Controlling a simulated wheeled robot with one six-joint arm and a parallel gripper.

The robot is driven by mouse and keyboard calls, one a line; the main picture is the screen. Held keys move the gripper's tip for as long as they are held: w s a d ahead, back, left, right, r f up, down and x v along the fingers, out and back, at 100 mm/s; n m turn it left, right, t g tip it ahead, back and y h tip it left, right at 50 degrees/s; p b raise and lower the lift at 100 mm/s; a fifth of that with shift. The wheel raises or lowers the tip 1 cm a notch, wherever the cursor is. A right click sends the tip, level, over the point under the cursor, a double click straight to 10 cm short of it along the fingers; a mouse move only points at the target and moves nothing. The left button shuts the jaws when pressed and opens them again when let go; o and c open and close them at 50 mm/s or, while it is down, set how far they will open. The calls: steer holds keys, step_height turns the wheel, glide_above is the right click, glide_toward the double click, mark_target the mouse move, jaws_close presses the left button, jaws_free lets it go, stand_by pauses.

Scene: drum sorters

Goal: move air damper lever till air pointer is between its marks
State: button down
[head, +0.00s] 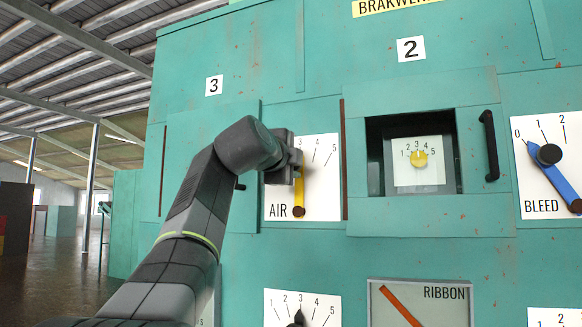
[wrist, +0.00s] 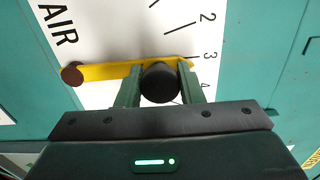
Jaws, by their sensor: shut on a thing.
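The yellow air damper lever (head: 299,194) stands near upright on the white AIR plate (head: 319,160), its brown pivot at the bottom. In the wrist view the lever (wrist: 108,71) reaches toward the 3 on the scale. My gripper (head: 294,172) covers the lever's upper part in the head view. In the wrist view my gripper (wrist: 159,76) is shut on the lever's black knob (wrist: 159,84), with a finger on each side. I see no pointer labelled air.
Right of the plate, a recessed window holds a small dial with a yellow pointer (head: 420,158) near 3; its marks are too small to tell. A black handle (head: 489,146) sticks out beside it. The blue BLEED lever (head: 552,174) is far right. The RIBBON gauge (head: 445,310) is below.

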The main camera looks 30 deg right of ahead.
steer(key=c, duration=1)
jaws_free()
steer(key=shift+o, duration=0.2)
steer(key=b+v, duration=0.4)
steer(key=v, duration=0.9)
steer(key=shift+s+a, duration=0.25)
steer(key=shift+s, duration=0.05)
steer(key=shift+w+d, duration=0.1)
steer(key=shift+d, duration=0.05)
steer(key=p+x, duration=0.4)
steer(key=x, duration=0.9)
steer(key=shift+w+d+r, duration=0.1)
steer(key=shift+w, duration=0.25)
steer(key=shift+w+a+n+p, duration=0.2)
steer(key=shift+n+p, duration=0.1)
steer(key=shift+n, duration=0.1)
steer(key=shift+s, duration=0.1)
